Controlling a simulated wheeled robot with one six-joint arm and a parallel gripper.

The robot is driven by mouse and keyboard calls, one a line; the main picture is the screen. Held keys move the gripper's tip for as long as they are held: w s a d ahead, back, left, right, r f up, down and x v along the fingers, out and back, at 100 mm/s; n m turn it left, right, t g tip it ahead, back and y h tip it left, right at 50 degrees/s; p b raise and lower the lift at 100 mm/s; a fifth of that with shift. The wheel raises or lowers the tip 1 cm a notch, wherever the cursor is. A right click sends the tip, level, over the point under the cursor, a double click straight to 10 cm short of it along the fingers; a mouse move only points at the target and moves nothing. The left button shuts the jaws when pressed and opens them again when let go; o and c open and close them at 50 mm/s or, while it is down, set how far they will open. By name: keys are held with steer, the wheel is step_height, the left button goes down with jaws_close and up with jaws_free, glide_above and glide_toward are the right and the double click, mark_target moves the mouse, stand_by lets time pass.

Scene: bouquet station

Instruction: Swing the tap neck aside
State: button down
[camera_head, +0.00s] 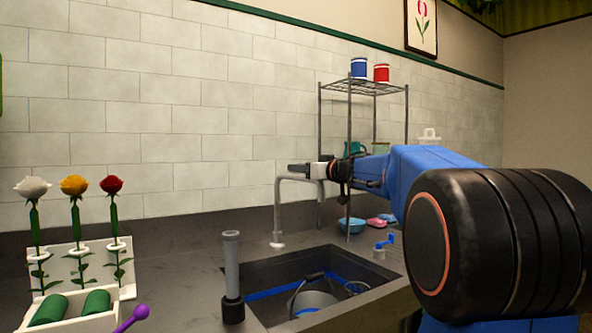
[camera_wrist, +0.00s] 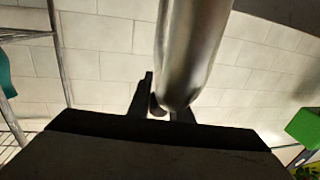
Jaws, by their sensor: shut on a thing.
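The tap neck (camera_head: 278,208) is a grey metal tube bent like an upside-down U, rising from the counter behind the sink. In the head view my gripper (camera_head: 302,168) is at the top bend of the neck, reaching in from the right. In the wrist view the neck (camera_wrist: 192,50) is a thick shiny tube coming down from the top. There my gripper (camera_wrist: 163,100) has its dark fingers on either side of the tube, shut on it. The exact contact is partly hidden by the tube.
The sink (camera_head: 262,272) holds a grey bucket (camera_head: 313,301). A grey upright cylinder (camera_head: 232,262) stands at its left edge. A white flower rack (camera_head: 75,262) holds three flowers at the left. A wire shelf (camera_head: 349,125) stands behind on the right.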

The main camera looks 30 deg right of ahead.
steer(key=w+d+n+g+y, duration=0.2)
steer(key=w+d+n+y, duration=0.1)
steer(key=d+y, duration=0.3)
steer(key=shift+w+d+n+g, duration=0.25)
steer(key=shift+d+n+g, duration=0.05)
steer(key=shift+d+n, duration=0.3)
stand_by(0.4)
steer(key=c, duration=1.6)
jaws_free()
steer(key=shift+d, duration=0.1)
steer(key=v, duration=1.7)
steer(key=shift+s+d, duration=0.1)
steer(key=shift+s, duration=0.05)
